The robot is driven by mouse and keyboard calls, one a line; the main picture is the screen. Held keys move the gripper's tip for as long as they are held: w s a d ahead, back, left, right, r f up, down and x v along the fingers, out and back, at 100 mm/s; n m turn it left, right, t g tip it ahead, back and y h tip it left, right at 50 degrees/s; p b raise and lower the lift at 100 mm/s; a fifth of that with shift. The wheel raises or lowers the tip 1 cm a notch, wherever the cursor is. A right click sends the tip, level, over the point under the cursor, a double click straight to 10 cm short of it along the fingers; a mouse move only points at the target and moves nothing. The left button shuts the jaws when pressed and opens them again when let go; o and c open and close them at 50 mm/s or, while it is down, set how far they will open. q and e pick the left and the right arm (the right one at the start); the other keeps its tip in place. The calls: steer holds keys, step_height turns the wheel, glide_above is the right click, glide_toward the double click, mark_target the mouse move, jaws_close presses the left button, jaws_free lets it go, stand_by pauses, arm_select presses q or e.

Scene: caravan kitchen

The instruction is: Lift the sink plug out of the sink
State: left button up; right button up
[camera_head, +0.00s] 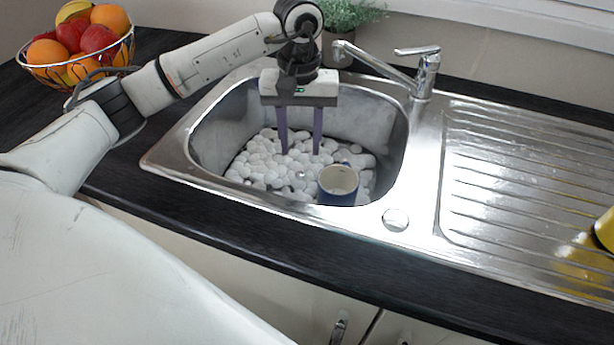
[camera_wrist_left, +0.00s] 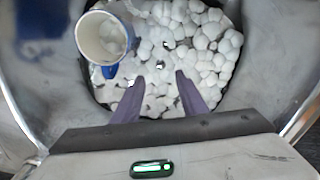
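The steel sink (camera_head: 218,116) holds a layer of white foam-like balls (camera_head: 262,160) that hides most of its floor. No whole sink plug shows. A small grey, shiny spot among the balls appears in the left wrist view just beyond the fingertips, but I cannot tell if it is part of the plug. My left gripper (camera_head: 302,152) points down into the sink, with its two purple fingers apart and nothing visible between them. In the left wrist view the open fingertips (camera_wrist_left: 159,78) are over the white balls. My right gripper is not in view.
A blue mug (camera_head: 338,186), white inside, stands among the balls near the sink's front right; it also shows in the left wrist view (camera_wrist_left: 103,38). The tap (camera_head: 425,75) reaches over the back rim. A fruit bowl (camera_head: 80,65) stands left. The drainer (camera_head: 520,165) is mostly clear.

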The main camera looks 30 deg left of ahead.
mark_target(300, 175)
arm_select(q)
steer(key=f, duration=0.7)
steer(key=shift+s+d+f, duration=0.15)
steer(key=shift+s+f, duration=0.15)
steer(key=shift+s, duration=0.1)
steer(key=shift+c, duration=0.4)
jaws_close()
